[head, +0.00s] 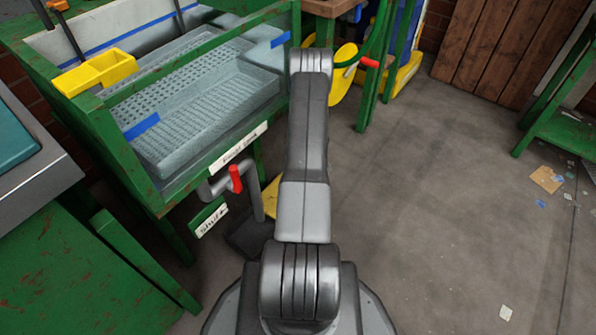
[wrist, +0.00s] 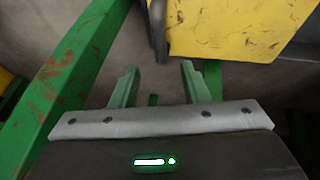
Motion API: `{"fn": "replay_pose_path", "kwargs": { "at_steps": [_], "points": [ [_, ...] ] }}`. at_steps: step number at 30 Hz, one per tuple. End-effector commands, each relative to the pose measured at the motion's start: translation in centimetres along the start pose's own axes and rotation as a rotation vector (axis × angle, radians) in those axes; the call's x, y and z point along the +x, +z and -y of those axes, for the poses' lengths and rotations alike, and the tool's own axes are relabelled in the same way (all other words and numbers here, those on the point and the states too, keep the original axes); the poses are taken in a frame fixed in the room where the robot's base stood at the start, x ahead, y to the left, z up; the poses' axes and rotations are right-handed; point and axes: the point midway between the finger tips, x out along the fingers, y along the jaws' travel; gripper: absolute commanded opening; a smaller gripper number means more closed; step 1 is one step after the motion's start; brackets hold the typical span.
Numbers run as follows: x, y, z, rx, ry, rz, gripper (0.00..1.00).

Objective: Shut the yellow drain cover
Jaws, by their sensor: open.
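My gripper (wrist: 159,82) is open, with its two green-tinted fingers apart and nothing between them. In the head view it is hidden behind my own arm. In the wrist view a scuffed yellow panel (wrist: 230,30) with a dark metal edge stands just beyond the fingers, up and to the right, apart from them. I cannot tell surely whether this is the drain cover. In the head view a yellow rounded piece (head: 341,88) shows beside the end of my arm, near a red grip. Another yellow piece (head: 271,197) shows low by the sink's drain pipe, partly hidden.
A green-framed sink (head: 205,100) with a perforated basin and a yellow caddy (head: 95,73) stands at the left. A red valve handle (head: 236,178) and a small sign (head: 211,218) are below it. A green beam (wrist: 75,80) runs left of my fingers. Floor at right is mostly clear.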

Motion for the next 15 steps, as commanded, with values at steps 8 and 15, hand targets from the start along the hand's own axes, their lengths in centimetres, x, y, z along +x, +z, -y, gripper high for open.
{"fn": "replay_pose_path", "kwargs": {
  "at_steps": [8,15],
  "points": [
    [6.1,0.2,0.1,-0.002,-0.001,0.0,0.41],
    [8.6,0.0,0.0,0.0,0.0,0.0,0.41]
  ]
}}
